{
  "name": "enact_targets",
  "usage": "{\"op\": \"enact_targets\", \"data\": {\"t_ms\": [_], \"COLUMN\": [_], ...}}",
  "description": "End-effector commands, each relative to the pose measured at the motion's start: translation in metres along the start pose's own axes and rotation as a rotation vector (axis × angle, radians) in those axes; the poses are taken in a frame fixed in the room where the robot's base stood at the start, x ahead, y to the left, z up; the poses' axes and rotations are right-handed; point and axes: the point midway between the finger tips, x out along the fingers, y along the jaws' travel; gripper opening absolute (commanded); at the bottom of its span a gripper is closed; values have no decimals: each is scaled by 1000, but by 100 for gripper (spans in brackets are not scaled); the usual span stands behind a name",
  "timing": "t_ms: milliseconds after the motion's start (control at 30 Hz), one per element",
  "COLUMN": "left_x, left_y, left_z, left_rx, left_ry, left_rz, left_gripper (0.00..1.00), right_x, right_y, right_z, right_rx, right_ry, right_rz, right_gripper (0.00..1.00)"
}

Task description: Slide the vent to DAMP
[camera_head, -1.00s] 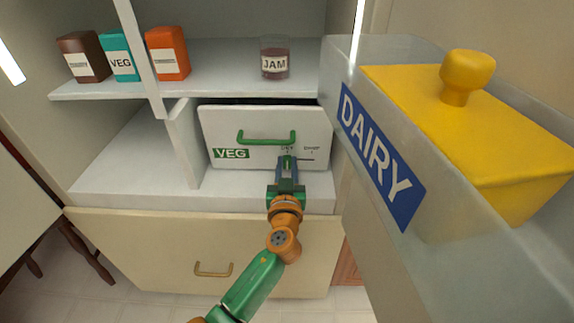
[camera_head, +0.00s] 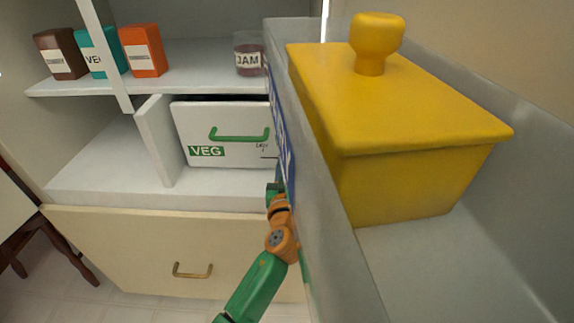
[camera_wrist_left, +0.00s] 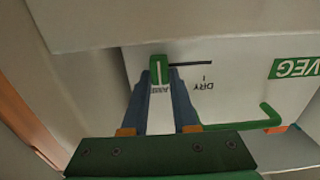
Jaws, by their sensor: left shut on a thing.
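The VEG drawer (camera_head: 222,130) is a white front with a green handle under the shelf. In the wrist view, its front (camera_wrist_left: 240,70) appears upside down, with a dark slot (camera_wrist_left: 190,64) and the DRY mark (camera_wrist_left: 203,85) beside it. The green vent slider (camera_wrist_left: 158,66) stands at the left end of the slot there, away from DRY. A second label, partly hidden between the fingers, lies by it. My left gripper (camera_wrist_left: 160,80) is shut on the slider. In the head view its fingers are hidden behind the door bin. My right gripper is out of view.
The clear door bin (camera_head: 325,190) with a yellow lidded dish (camera_head: 395,110) fills the right side, close to my left arm. A jam jar (camera_head: 249,58) and several cartons stand on the shelf above. A cream drawer (camera_head: 120,245) lies below.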

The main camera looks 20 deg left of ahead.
Motion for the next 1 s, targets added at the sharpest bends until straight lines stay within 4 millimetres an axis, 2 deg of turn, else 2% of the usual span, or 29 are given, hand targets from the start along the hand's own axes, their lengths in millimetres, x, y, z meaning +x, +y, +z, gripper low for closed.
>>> {"op": "enact_targets", "data": {"t_ms": [67,100,200,533,800,1000], "left_x": [-1,-1,0,-5,-59,-72], "left_y": [2,2,2,1,2,2], "left_z": [0,0,0,1,2,0], "left_rx": [-3,-3,-3,-2,-3,-2], "left_ry": [-1,-1,-1,-2,-3,-1], "left_rz": [7,7,6,4,6,5], "left_gripper": [0,32,57,57,57,57], "right_x": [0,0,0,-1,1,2], "right_y": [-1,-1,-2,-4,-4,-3], "right_z": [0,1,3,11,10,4], "right_rx": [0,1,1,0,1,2], "right_ry": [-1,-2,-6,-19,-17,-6], "right_rz": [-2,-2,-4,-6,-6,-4], "right_gripper": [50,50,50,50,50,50]}}
